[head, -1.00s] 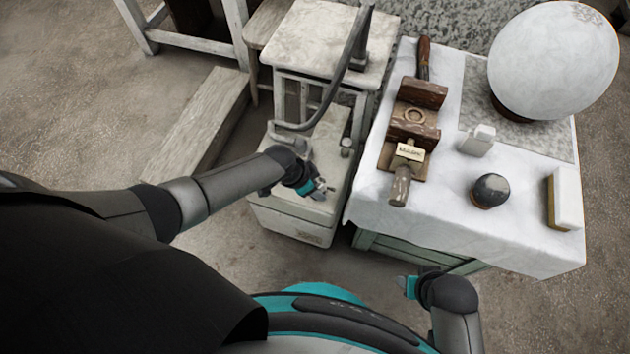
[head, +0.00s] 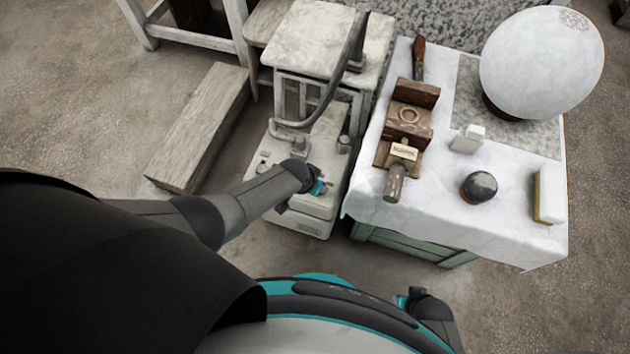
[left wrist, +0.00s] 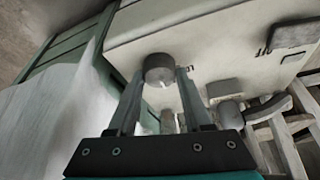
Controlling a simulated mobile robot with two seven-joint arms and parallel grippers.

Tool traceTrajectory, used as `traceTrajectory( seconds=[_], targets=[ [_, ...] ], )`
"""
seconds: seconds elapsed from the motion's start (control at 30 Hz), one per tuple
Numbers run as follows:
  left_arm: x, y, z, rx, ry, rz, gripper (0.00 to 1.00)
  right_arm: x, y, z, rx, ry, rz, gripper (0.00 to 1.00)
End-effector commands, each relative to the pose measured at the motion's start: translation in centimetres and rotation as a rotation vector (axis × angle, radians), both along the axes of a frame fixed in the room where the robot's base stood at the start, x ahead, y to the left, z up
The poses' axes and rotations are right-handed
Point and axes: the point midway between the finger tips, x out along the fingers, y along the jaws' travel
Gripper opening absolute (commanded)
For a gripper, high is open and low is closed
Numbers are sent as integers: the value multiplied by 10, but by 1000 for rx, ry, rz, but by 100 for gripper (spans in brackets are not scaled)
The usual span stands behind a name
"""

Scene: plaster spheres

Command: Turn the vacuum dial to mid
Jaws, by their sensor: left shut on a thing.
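The vacuum unit (head: 305,222) is a pale, worn box on the floor, left of the cloth-covered table. In the left wrist view its panel (left wrist: 225,45) shows a round dark grey dial (left wrist: 158,68) with a pale notch at its lower edge. Small dark lettering sits right of the dial, too small to read surely. My left gripper (left wrist: 160,80) is shut on the dial, one finger on each side. In the head view my left gripper (head: 318,188) is over the unit, and the dial cannot be made out. My right gripper (head: 402,300) is low near my base, its jaws unclear.
A curved hose (head: 325,100) rises from the unit past a pale stool (head: 325,40). The table (head: 430,215) at right bears a large white sphere (head: 540,60), a wooden clamp-like tool (head: 407,125), a small dark ball (head: 479,186) and blocks. A plank (head: 200,130) lies left.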

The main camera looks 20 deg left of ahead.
Motion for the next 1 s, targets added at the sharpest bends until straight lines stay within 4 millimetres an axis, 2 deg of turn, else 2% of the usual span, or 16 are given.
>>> traceTrajectory(
  seconds=[0.47,0.5,0.73,1.0],
  targets=[
    [-1,-1,-1,0,2,10,0,-1,-1,-1,-1,0,0,50],
    [-1,-1,-1,0,2,10,55,-1,-1,-1,-1,0,0,50],
    [-1,0,0,0,1,9,80,-1,-1,-1,-2,0,0,50],
    [0,0,0,1,1,10,80,-1,-1,-1,0,0,1,50]
  ],
)
